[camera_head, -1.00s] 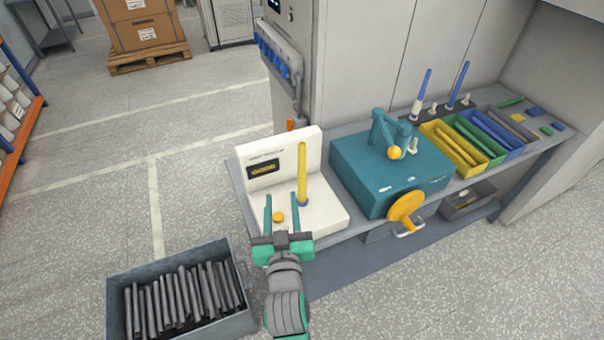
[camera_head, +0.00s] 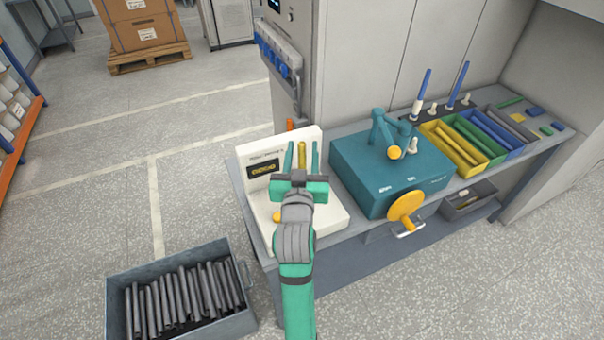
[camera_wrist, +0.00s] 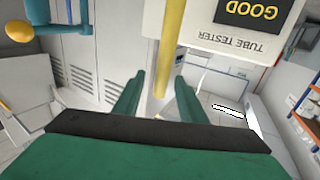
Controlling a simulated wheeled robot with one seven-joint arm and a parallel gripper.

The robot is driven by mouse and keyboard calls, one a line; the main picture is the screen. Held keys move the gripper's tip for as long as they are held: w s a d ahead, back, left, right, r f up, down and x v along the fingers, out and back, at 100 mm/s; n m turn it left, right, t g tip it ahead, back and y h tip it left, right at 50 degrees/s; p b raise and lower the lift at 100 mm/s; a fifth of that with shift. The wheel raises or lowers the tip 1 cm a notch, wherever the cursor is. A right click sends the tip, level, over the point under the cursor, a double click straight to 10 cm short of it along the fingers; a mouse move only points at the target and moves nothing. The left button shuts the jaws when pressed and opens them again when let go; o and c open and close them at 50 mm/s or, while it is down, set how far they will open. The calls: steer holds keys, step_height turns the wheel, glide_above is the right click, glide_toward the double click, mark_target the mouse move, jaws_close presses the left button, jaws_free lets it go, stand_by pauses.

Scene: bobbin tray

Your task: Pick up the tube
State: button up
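The yellow tube (camera_head: 302,150) stands upright on the white tube tester (camera_head: 262,212), mostly hidden behind my gripper in the head view. My gripper (camera_head: 302,158) is open, with one green finger on each side of the tube. In the wrist view the tube (camera_wrist: 170,45) runs down between the two fingertips (camera_wrist: 158,84), with gaps beside it; I cannot tell whether either finger touches it. The tester's display (camera_wrist: 252,12) reads GOOD in the wrist view. The tube's lower end is hidden.
A teal machine (camera_head: 385,172) with a yellow handwheel (camera_head: 405,206) stands right of the tester. Coloured bins (camera_head: 452,150) of tubes sit farther right on the bench. A grey crate (camera_head: 240,325) of dark tubes is on the floor at lower left.

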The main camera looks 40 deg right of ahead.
steer(key=shift+x, duration=2.4)
steer(key=shift+a+f, duration=0.1)
jaws_close()
